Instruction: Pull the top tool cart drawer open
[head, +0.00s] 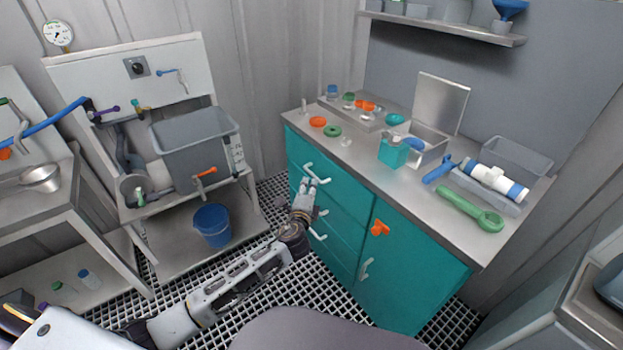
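The teal tool cart (415,255) stands right of the middle with a grey metal top. Its top drawer (345,194) looks flush with the cart front and has a white bar handle (318,174). My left gripper (308,186) is at the cart front, just below and in front of that handle. The fingers are small in the picture; I cannot tell whether they are apart or touch the handle. Two lower drawers with white handles (317,234) are partly hidden by my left gripper and wrist. My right gripper is not in view.
An orange latch (379,228) and a handle (366,268) are on the cart door. The cart top holds a green wrench (470,209), a white cylinder (495,181) and small parts. A blue bucket (212,225) stands left of my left arm.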

